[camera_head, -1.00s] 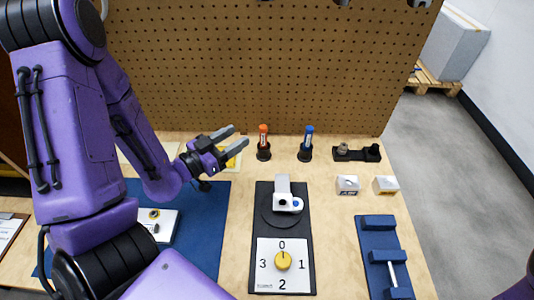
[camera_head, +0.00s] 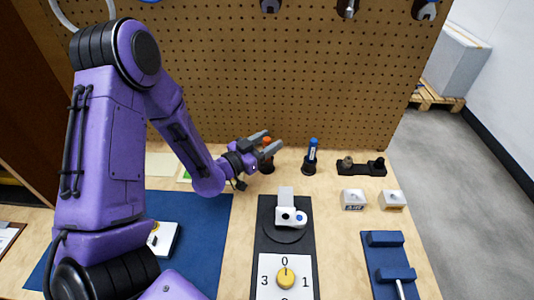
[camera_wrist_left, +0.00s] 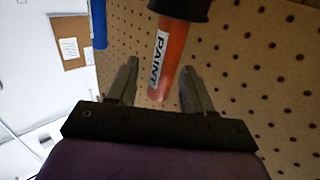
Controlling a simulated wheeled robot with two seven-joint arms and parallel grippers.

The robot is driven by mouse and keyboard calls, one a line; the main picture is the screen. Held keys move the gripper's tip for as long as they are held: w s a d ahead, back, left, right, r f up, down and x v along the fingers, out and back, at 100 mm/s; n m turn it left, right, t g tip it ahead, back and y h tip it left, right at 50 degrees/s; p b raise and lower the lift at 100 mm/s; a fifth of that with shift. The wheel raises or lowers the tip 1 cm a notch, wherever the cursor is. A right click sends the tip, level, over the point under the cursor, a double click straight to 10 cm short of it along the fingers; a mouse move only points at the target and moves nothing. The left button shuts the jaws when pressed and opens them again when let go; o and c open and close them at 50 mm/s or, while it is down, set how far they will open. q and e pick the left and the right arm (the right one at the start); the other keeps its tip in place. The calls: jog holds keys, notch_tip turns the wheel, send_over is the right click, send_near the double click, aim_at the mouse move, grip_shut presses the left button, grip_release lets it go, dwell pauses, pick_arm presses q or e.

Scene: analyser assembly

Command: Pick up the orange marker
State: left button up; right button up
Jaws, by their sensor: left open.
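The orange marker (camera_head: 267,142) stands upright in a black round holder (camera_head: 267,167) in front of the pegboard. My left gripper (camera_head: 272,142) is open at the marker and partly covers it in the head view. In the left wrist view the orange marker (camera_wrist_left: 170,55), with a white PAINT label, shows between the two open fingers (camera_wrist_left: 157,82) of the gripper. I cannot tell whether a finger touches it. My right gripper is not in view.
A blue marker (camera_head: 312,148) stands in its own holder to the right. A dark fixture (camera_head: 362,168) and two white blocks (camera_head: 353,198) lie further right. The pegboard (camera_head: 200,70) rises behind.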

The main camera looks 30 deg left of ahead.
pick_arm(q)
grip_shut()
